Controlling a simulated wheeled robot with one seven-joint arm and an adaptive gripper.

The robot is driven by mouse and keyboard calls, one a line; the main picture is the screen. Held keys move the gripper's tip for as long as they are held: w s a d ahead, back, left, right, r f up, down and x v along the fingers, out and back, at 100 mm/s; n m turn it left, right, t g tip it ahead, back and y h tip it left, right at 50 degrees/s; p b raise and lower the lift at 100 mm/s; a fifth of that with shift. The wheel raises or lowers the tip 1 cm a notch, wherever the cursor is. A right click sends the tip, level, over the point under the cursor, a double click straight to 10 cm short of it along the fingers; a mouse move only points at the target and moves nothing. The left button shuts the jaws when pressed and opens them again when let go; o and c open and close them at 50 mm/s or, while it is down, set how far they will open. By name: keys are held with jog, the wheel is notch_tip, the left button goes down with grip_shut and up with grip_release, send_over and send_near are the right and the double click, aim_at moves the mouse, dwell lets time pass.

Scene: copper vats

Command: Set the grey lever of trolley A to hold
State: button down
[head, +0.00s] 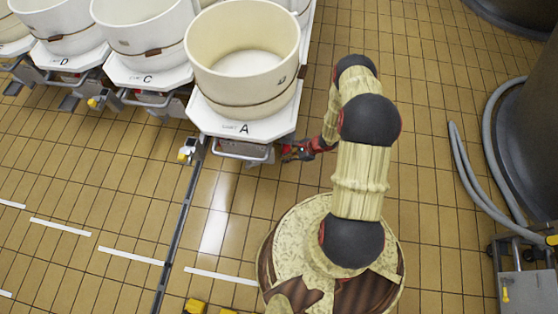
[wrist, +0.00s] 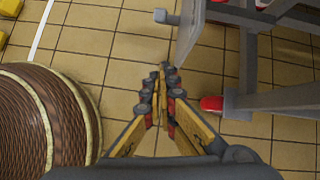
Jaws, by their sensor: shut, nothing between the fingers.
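Trolley A (head: 275,128) is a white platform marked A, carrying a large cream tub (head: 243,60). Grey metal framework (head: 245,155) shows under its front edge. In the wrist view, the grey frame (wrist: 245,60) stands at the right, with a short grey bar ending in a block (wrist: 166,17) sticking out left. I cannot tell whether this bar is the grey lever, or its setting. My gripper (head: 288,153) is beside the trolley's front right corner, low down. In the wrist view its fingers (wrist: 162,85) are together and empty, apart from the frame.
Trolleys C (head: 150,75) and D (head: 65,72) stand left of A with tubs. A dark floor channel (head: 182,225) runs forward from A's left corner. Grey hoses (head: 470,175) and a dark vat lie at the right. A red foot-like part (wrist: 212,103) sits near the frame.

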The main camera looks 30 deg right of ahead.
aim_at(253, 164)
jog(key=w+a+f+b, duration=0.4)
jog(key=a+f, duration=0.1)
jog(key=a, duration=0.3)
jog(key=shift+f, duration=0.15)
jog(key=shift+w, duration=0.1)
